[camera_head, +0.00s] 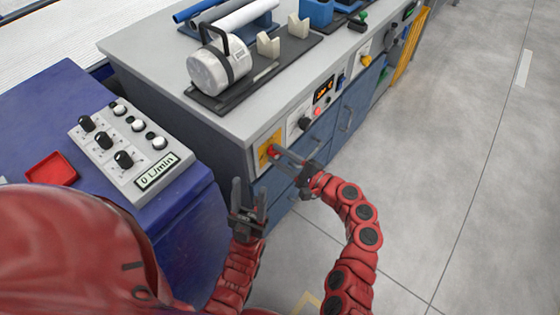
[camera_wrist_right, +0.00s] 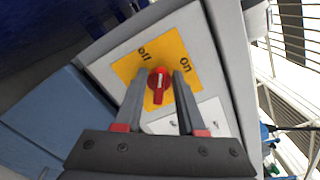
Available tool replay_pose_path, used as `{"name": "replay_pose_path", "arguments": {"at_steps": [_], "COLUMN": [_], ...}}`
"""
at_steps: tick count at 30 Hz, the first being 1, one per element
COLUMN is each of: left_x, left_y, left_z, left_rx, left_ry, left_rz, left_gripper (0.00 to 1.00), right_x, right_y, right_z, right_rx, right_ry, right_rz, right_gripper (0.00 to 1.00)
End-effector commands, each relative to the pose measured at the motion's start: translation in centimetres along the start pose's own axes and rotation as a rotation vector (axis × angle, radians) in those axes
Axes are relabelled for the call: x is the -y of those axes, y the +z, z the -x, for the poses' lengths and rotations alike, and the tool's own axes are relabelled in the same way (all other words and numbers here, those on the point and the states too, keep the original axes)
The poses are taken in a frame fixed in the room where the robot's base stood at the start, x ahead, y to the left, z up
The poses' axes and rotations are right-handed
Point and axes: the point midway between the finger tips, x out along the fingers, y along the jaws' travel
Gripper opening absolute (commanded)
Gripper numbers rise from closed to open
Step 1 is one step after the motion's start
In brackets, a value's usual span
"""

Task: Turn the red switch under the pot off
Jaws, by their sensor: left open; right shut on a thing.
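The red switch (camera_wrist_right: 159,83) is a round knob with a white mark on a yellow plate (camera_wrist_right: 185,45) printed "off" and "on". In the wrist view its mark points roughly upward, between the two words. My right gripper (camera_wrist_right: 160,76) has its fingers on either side of the knob, shut on it. In the head view the switch (camera_head: 273,151) sits on the front of the grey counter, below the silver pot (camera_head: 215,72) with a black handle. My left gripper (camera_head: 249,192) is open and empty, lower and left of the switch, in front of the counter.
A grey control box (camera_head: 125,145) lies on the blue surface at left. The floor (camera_head: 450,150) to the right is clear.

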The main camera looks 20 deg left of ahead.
Motion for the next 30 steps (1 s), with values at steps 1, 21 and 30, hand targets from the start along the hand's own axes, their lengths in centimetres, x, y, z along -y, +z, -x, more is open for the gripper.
{"name": "replay_pose_path", "arguments": {"at_steps": [1, 21, 30], "left_x": [-0.1, -0.4, -0.4], "left_y": [0.2, 1.2, 1.3], "left_z": [1.2, 7.3, 7.9], "left_rx": [0.000, 0.000, 0.000], "left_ry": [0.000, 0.000, 0.000], "left_rz": [0.000, 0.000, 0.000], "left_gripper": [0.50, 0.50, 0.50], "right_x": [-0.6, -1.0, -0.8], "right_y": [-0.4, -0.4, -0.3], "right_z": [0.0, 0.0, 0.0], "right_rx": [-0.002, -0.002, -0.002], "right_ry": [-0.002, 0.001, 0.001], "right_rz": [0.045, 0.539, 0.603], "right_gripper": [0.00, 0.00, 0.00]}}
